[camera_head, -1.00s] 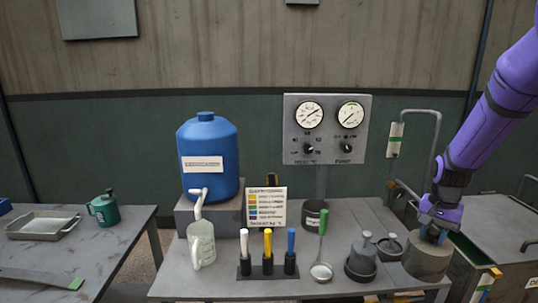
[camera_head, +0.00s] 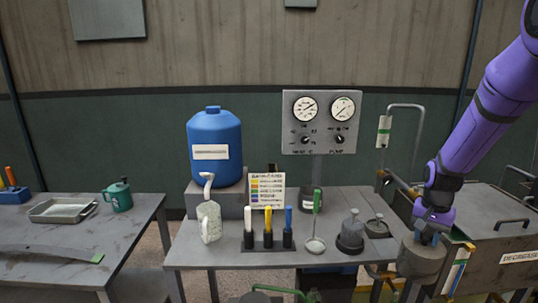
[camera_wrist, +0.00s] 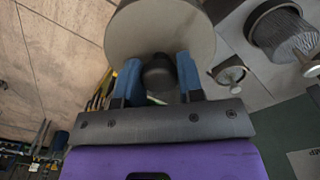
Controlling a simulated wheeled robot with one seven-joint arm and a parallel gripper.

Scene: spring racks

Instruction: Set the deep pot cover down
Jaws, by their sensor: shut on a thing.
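The deep pot cover (camera_head: 421,262) is a thick round grey-brown piece. My gripper (camera_head: 430,238) is shut on the cover's dark knob from above. The cover appears by the table's right front corner; I cannot tell whether anything supports it. In the wrist view, the blue fingers of my gripper (camera_wrist: 158,72) stand on both sides of the knob, and the broad pale face of the cover (camera_wrist: 160,32) fills the top middle. The cover's underside is hidden.
The grey table (camera_head: 215,256) carries a blue jug (camera_head: 215,148), a rack of coloured sticks (camera_head: 268,240), a ladle (camera_head: 316,244) and a dark lidded vessel (camera_head: 350,238). A grey tank (camera_head: 505,235) stands right. A left table (camera_head: 120,238) holds a tray (camera_head: 62,210).

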